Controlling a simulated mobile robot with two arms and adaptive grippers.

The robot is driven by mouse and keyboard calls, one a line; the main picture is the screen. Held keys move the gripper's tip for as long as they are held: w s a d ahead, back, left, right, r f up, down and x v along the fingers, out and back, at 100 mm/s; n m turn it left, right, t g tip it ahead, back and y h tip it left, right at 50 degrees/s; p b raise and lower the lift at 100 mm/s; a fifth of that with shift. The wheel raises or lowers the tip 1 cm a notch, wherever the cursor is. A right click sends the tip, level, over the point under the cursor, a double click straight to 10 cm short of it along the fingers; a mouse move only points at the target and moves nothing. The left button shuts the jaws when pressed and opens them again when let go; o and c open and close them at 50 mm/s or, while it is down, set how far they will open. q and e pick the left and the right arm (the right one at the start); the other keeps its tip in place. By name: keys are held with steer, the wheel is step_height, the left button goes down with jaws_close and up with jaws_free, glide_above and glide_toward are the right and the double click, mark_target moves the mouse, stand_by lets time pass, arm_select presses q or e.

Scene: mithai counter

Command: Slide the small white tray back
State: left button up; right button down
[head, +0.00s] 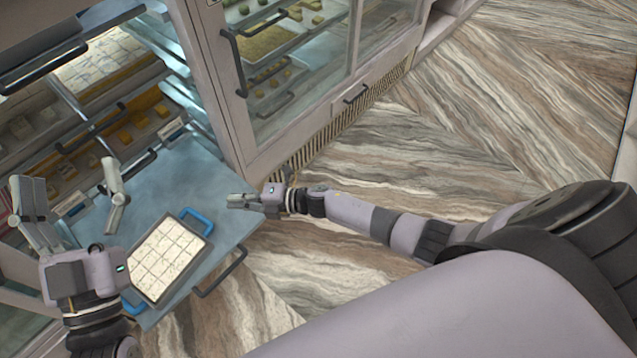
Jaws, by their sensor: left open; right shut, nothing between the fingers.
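The small white tray (207,243) has a dark rim, blue handles at its two ends and a grid of pale square pieces on it. It lies on a pulled-out blue-grey shelf (190,180), near the shelf's front edge. My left gripper (73,204) is open, its two fingers spread over the left part of the shelf, left of the tray. Nothing is between the fingers. My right gripper (243,201) is shut and empty, by the shelf's right edge, to the right of the tray's far handle and apart from it. My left wrist partly hides the tray's near left side.
The cabinet behind has more shelves with yellow and orange sweets (120,137) and dark bar handles. A glass-door case (290,60) stands at right. The shelf's own handle (222,275) sticks out in front. The shelf behind the tray looks clear.

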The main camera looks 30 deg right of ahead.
steer(key=s+d+f+m+g+h+p, duration=0.1)
steer(key=s+d+f+m+h+p, duration=0.7)
steer(key=s+d+f+m, duration=0.6)
steer(key=shift+s+d+f+m+h, duration=0.25)
steer(key=shift+s+f+m+h, duration=0.45)
steer(key=shift+s+m, duration=0.5)
